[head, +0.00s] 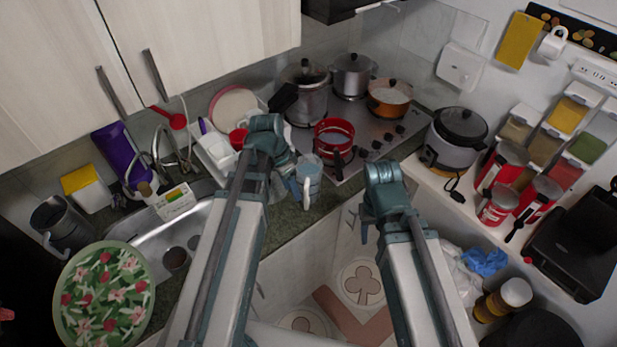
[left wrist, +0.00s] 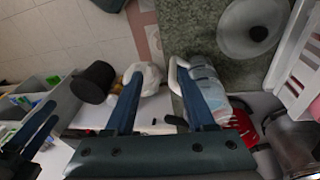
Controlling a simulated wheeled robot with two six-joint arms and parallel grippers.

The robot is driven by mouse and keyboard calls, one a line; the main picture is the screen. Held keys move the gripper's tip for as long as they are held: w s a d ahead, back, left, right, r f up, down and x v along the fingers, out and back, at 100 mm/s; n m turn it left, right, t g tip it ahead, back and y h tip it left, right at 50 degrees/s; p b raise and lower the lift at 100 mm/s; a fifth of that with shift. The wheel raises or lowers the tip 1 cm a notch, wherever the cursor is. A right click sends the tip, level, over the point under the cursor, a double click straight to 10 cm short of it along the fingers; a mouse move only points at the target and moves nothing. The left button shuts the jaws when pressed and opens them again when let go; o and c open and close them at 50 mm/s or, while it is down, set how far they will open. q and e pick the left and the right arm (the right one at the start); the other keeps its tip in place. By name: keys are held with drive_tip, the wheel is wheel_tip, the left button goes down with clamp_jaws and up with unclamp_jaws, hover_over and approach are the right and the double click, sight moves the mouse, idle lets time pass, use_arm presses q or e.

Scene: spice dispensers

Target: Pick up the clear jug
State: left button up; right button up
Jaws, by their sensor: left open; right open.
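The clear jug (head: 311,176) has a bluish see-through body and a white handle. It stands at the counter's front edge, by the stove. My left gripper (head: 290,182) is beside it on the handle side, its fingers partly hidden. In the left wrist view, the jug (left wrist: 207,85) lies partly behind the right-hand finger of my open left gripper (left wrist: 160,97). The handle shows close to that finger; I cannot tell whether they touch. My right gripper (head: 368,222) is open and empty over the floor, right of the jug.
A red pot (head: 334,138) sits on the stove (head: 375,160) just behind the jug. A white rack (head: 214,152) and the sink (head: 160,243) are to the left. A rice cooker (head: 455,140) and red cans stand on the right counter. A glass lid (left wrist: 252,28) shows near the jug.

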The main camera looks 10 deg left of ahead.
sight(306, 199)
use_arm(q)
drive_tip(key=w+a+r+m+h, duration=0.15)
drive_tip(key=w+m, duration=0.25)
drive_tip(key=m, duration=0.4)
drive_tip(key=b+x, duration=0.8)
drive_tip(key=shift+f, duration=0.35)
drive_tip(key=shift+s+a+f+h, duration=0.1)
drive_tip(key=shift+h, duration=0.15)
drive_tip(key=b+x, duration=0.5)
drive_tip(key=shift+w, duration=0.3)
drive_tip(key=shift+c, duration=0.2)
clamp_jaws()
